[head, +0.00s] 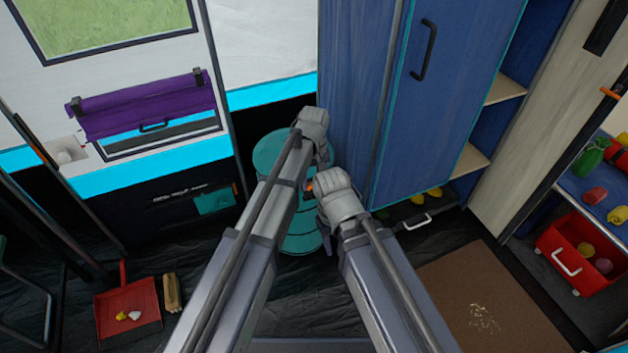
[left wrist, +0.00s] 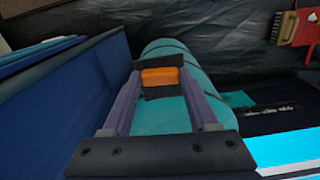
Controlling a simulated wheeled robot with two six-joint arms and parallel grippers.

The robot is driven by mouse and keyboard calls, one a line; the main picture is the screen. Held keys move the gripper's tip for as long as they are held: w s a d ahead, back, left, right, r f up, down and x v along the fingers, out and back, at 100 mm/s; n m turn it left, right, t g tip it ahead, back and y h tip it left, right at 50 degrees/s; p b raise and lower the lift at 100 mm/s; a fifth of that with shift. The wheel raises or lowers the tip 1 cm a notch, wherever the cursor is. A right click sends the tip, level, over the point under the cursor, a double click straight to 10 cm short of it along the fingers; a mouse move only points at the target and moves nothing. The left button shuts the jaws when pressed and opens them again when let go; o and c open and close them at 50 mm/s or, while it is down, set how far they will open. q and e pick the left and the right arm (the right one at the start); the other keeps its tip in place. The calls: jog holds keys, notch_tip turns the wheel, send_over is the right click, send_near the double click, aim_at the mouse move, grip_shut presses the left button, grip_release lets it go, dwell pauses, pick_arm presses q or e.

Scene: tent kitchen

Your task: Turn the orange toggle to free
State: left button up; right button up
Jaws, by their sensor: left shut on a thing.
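The orange toggle (left wrist: 160,77) is a small block seen in the left wrist view, in front of the round teal barrel (left wrist: 170,118). My left gripper (left wrist: 160,82) has its two purple fingers on either side of the toggle and is shut on it, with dark pads around it. In the head view the teal barrel (head: 268,152) stands behind my arms, and my left wrist covers part of it. A small orange spot shows between my arms there, but I cannot tell what it is.
A blue cabinet (head: 455,90) stands right of the barrel. A red dustpan (head: 128,310) and a brush (head: 172,292) lie on the floor at left. A brown mat (head: 470,290) and a red bin (head: 572,268) are at right.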

pick_arm(q)
jog(key=shift+n, duration=0.6)
jog(key=o, duration=1.4)
jog(key=shift+r, duration=0.15)
notch_tip(320, 180, up, 8)
jog(key=p, duration=0.8)
jog(key=shift+f, duration=0.2)
